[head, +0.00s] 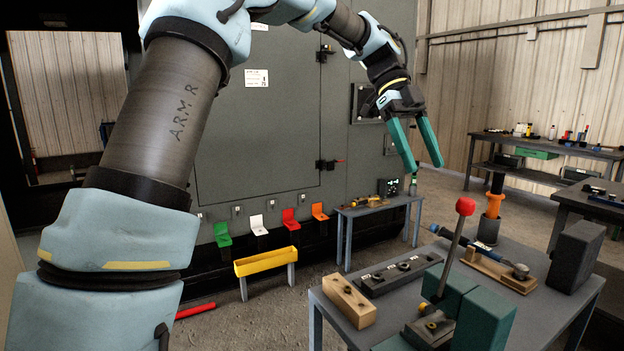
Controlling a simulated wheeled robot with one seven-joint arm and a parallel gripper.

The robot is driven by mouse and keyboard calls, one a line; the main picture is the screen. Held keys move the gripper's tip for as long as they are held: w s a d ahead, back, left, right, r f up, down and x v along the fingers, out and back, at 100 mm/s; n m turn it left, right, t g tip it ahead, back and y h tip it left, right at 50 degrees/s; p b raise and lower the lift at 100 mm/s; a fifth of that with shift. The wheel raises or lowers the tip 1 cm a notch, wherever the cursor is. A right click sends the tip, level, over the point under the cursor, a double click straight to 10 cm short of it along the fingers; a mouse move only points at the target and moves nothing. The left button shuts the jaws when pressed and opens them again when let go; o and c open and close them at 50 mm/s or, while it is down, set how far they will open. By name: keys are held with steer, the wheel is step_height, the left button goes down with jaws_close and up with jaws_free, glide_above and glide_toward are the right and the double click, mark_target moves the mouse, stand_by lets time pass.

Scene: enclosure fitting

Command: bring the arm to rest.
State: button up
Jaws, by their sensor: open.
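My gripper (420,168) is at the upper right of the head view, with two green fingers spread apart and pointing down. Nothing shows between the fingers. My arm rises from the lower left, bends across the top of the view and comes down to the gripper. The gripper appears in front of the large grey enclosure (270,130), above and beyond the near workbench (540,325). The fingertips look clear of every surface, though their distance from the things behind them is hard to judge.
The near bench holds a red-knobbed lever (466,206), a wooden block (349,301) and a dark block (576,256). A small table (375,208) and yellow trough (266,262) stand by the enclosure. A red bar (195,310) lies on the floor. More benches (550,150) stand right.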

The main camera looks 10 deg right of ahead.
steer(key=w+a+f+n+t, duration=0.2)
steer(key=w+a+f+n, duration=0.2)
steer(key=a+f+n, duration=0.4)
steer(key=w+a+f+n+t, duration=0.35)
steer(key=a+f+n, duration=0.35)
steer(key=a, duration=0.4)
steer(key=s+a+f+n+t, duration=0.1)
steer(key=a+f+n, duration=0.3)
steer(key=a+n, duration=0.4)
steer(key=s+a+f+n+t+y, duration=0.1)
steer(key=s+a+f+n, duration=0.2)
steer(key=a+n, duration=0.6)
steer(key=s+a, duration=0.1)
steer(key=a, duration=0.2)
steer(key=shift+s+a+f+t+y, duration=0.2)
steer(key=shift+f+t+y, duration=0.1)
steer(key=shift+f+t, duration=0.1)
steer(key=shift+w, duration=0.1)
